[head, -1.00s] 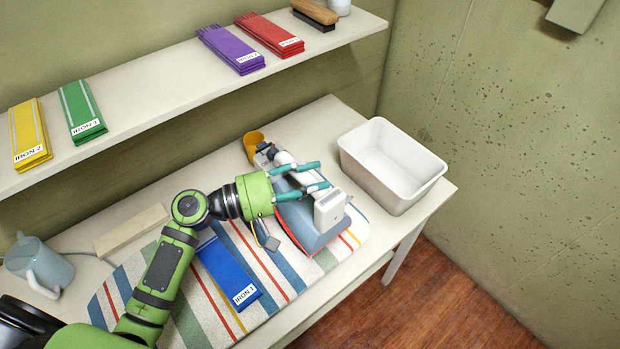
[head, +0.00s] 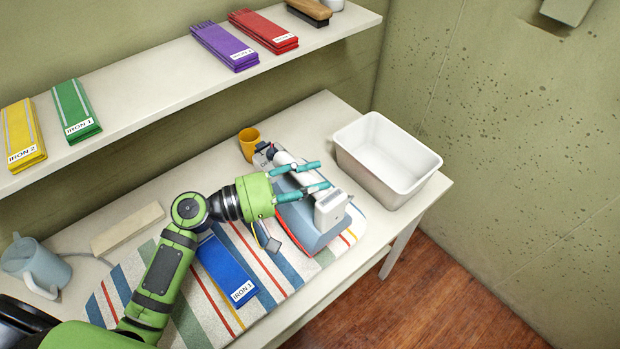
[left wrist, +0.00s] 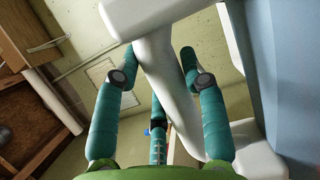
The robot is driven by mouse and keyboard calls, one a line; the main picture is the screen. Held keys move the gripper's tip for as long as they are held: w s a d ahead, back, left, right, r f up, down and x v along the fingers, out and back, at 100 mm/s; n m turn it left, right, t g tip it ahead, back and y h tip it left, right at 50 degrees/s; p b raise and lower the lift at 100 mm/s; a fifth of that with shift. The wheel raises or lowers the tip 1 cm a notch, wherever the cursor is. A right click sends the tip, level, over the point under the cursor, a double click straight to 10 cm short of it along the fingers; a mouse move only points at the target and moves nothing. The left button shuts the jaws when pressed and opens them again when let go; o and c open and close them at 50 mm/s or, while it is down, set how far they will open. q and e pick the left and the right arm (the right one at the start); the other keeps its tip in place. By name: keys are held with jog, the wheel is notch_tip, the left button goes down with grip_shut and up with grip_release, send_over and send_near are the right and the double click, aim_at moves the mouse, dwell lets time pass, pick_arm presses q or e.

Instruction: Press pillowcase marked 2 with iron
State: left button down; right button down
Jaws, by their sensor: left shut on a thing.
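The iron (head: 303,226) has a blue-grey body and a white handle, and is at the right end of the striped ironing board (head: 188,313). I cannot tell whether its sole touches the cloth. My left gripper (head: 323,174) is shut on the iron's white handle, which passes between the teal fingers in the left wrist view (left wrist: 168,85). A folded yellow cloth (head: 22,136) labelled "IRON 2" lies at the left end of the shelf. A folded blue cloth (head: 224,265), its label seeming to read "IRON 1", lies on the board beside the iron. My right gripper is not in view.
The shelf (head: 150,98) also holds green (head: 75,110), purple (head: 223,45) and red (head: 263,31) folded cloths and a brush (head: 309,11). On the table are a white bin (head: 405,180), an orange cup (head: 249,141), a pale block (head: 127,228) and a blue-grey jug (head: 35,266).

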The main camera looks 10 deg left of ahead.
pick_arm(q)
jog(key=shift+s+d, duration=0.1)
dwell(0.3)
jog(key=shift+r+p, duration=3.6)
jog(key=shift+r, duration=1.15)
jog(key=shift+f, duration=0.1)
